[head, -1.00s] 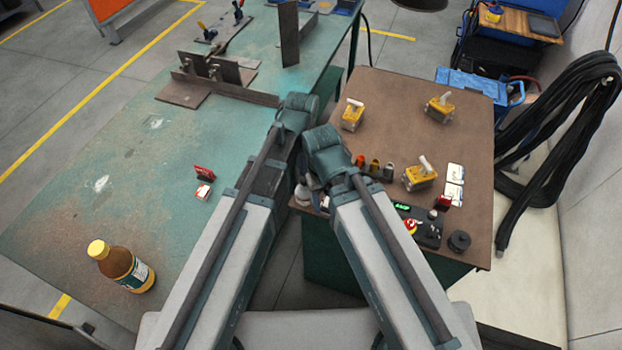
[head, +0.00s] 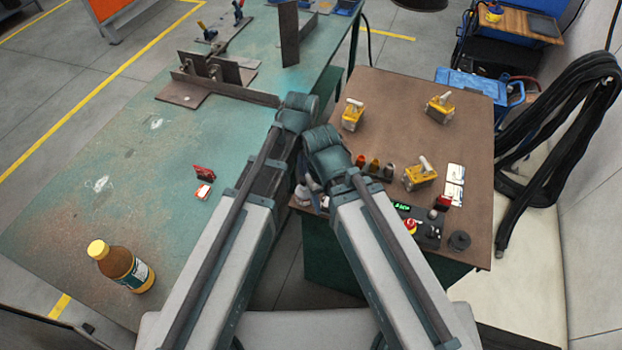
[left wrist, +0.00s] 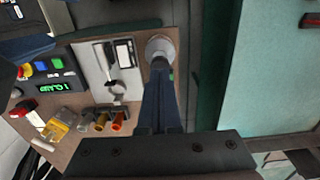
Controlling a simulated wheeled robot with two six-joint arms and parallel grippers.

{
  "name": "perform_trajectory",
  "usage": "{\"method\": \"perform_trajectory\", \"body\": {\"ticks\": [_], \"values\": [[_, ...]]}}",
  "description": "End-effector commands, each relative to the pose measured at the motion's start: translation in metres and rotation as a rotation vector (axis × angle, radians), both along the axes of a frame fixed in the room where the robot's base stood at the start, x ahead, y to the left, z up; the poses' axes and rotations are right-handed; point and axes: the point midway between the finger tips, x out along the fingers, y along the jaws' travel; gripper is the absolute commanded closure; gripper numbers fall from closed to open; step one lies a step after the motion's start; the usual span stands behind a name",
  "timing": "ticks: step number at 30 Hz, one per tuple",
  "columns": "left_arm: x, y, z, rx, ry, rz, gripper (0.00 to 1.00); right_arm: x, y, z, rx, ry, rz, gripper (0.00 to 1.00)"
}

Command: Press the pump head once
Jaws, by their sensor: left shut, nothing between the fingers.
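My left gripper (left wrist: 160,68) is shut and empty in the left wrist view, with its dark fingers pointing at a round pale grey-white top (left wrist: 160,45), which seems to be the pump bottle. The tips overlap its near edge; I cannot tell whether they touch it. The pump head itself is hidden or not distinct. In the head view the left gripper (head: 312,183) shows only partly between my two arms, over a small whitish bottle (head: 302,196) at the left edge of the brown table. My right gripper does not show.
The brown table (head: 400,95) holds several yellow boxes with levers (head: 420,175), a control panel with a green display (head: 401,206) and a black knob (head: 459,240). A yellow-capped bottle (head: 122,268) stands on the green bench (head: 110,190). A gap separates bench and table.

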Motion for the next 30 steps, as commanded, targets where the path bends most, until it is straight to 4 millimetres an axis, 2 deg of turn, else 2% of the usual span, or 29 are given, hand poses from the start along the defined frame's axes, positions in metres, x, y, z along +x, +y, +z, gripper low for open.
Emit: {"method": "perform_trajectory", "body": {"ticks": [30], "values": [[0.000,0.000,-0.030,0.000,0.000,0.000,1.00,0.000,0.000,-0.030,0.000,0.000,0.000,0.39]]}}
